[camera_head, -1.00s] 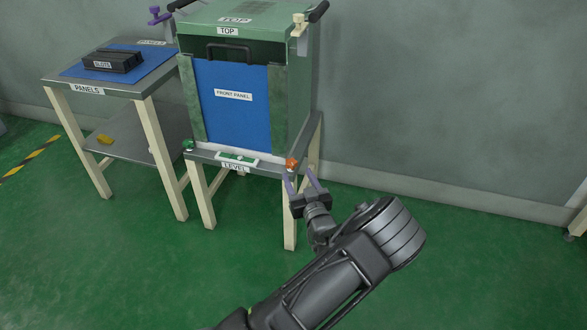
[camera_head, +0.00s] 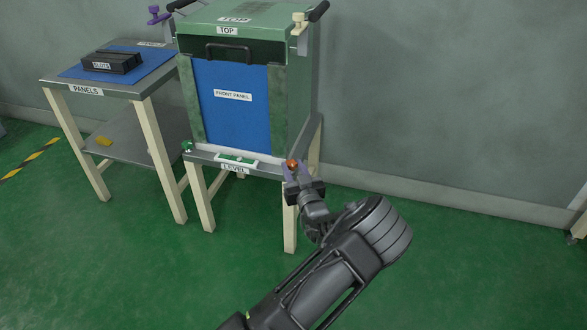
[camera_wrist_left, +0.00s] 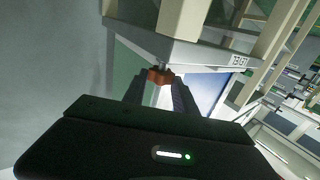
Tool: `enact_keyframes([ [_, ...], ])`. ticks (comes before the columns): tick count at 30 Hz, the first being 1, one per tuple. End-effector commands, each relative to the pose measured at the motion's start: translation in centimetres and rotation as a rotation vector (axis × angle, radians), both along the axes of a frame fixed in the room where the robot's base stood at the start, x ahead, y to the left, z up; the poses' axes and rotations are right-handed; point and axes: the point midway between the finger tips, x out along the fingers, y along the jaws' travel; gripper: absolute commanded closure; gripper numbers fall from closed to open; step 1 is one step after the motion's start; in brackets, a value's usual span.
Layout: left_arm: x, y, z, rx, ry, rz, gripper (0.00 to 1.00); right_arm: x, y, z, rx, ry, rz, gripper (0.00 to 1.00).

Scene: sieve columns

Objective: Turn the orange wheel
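The orange wheel (camera_head: 291,164) is a small knob at the front right corner of the stand under the green cabinet. It also shows in the left wrist view (camera_wrist_left: 160,76), close to the fingertips. My left gripper (camera_head: 297,174) is right at the wheel. In the left wrist view, its two dark fingers (camera_wrist_left: 158,88) stand apart with a gap between them, and the wheel is at their tips. I cannot tell whether they touch it. My right gripper is not in view.
The stand has a green level vial (camera_head: 237,159) on its front edge and a green wheel (camera_head: 187,146) at its left corner. A blue front panel (camera_head: 234,120) closes the cabinet. A side table (camera_head: 130,90) stands at left. The floor at right is clear.

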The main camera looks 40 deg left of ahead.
Motion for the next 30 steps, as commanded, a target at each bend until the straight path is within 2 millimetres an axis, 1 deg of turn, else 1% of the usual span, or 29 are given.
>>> enact_keyframes([
  [1, 0.0, 0.0, 0.0, 0.0, 0.0, 0.0, 0.73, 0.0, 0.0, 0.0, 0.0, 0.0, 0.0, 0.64],
  [2, 0.0, 0.0, 0.0, 0.0, 0.0, 0.0, 0.75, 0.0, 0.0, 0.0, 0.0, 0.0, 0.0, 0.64],
  [11, 0.0, 0.0, 0.0, 0.0, 0.0, 0.0, 1.0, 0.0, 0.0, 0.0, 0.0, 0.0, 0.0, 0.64],
  [22, -0.1, 0.1, 0.1, 0.001, 0.001, -0.021, 1.0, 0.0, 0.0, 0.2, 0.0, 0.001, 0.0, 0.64],
  [30, -0.4, 0.4, 0.1, 0.001, 0.003, -0.133, 1.0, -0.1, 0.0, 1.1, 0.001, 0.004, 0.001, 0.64],
])
